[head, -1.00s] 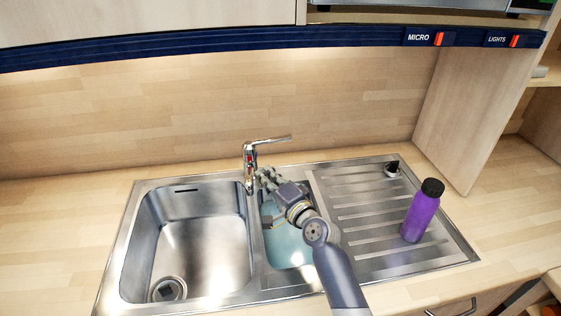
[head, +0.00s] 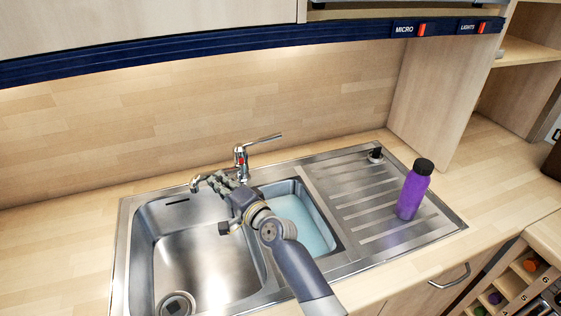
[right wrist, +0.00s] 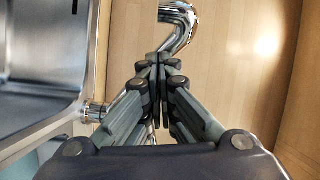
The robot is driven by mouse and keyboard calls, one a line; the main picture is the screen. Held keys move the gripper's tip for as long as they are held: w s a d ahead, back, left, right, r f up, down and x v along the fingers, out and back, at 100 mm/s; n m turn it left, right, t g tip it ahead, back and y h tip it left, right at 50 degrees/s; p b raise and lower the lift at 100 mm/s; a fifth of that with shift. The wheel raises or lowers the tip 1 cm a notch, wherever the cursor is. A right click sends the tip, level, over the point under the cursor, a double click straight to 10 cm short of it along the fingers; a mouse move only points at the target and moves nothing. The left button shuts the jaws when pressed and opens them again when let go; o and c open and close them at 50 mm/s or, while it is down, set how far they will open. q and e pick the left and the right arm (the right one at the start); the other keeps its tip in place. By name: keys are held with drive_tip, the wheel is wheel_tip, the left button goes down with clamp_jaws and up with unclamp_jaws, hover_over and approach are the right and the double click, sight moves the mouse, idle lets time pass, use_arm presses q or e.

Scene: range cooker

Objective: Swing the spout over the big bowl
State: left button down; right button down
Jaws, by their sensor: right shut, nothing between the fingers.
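The chrome tap (head: 241,158) stands behind the sink with its lever pointing right. Its spout end (head: 195,184) shows left of my right gripper (head: 213,181), by the back rim of the big bowl (head: 205,262); the gripper hides the rest of the spout. In the right wrist view the curved spout (right wrist: 181,28) lies just beyond the closed fingertips (right wrist: 160,62). The right gripper is shut and empty, beside the spout; whether they touch is unclear. The small bowl (head: 322,231) holds bluish water. My left gripper is not in view.
A purple bottle (head: 412,194) with a black cap stands on the ribbed drainboard (head: 350,196) at the right. A small dark knob (head: 375,154) sits at its back edge. The wooden back wall (head: 180,130) rises close behind the tap.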

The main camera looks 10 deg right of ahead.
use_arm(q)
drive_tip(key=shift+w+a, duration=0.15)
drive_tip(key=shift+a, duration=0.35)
use_arm(e)
drive_tip(key=shift+a+r, duration=0.15)
drive_tip(key=shift+a, duration=0.15)
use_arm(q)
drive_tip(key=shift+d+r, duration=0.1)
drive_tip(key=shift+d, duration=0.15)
use_arm(e)
drive_tip(key=shift+a+r, duration=0.1)
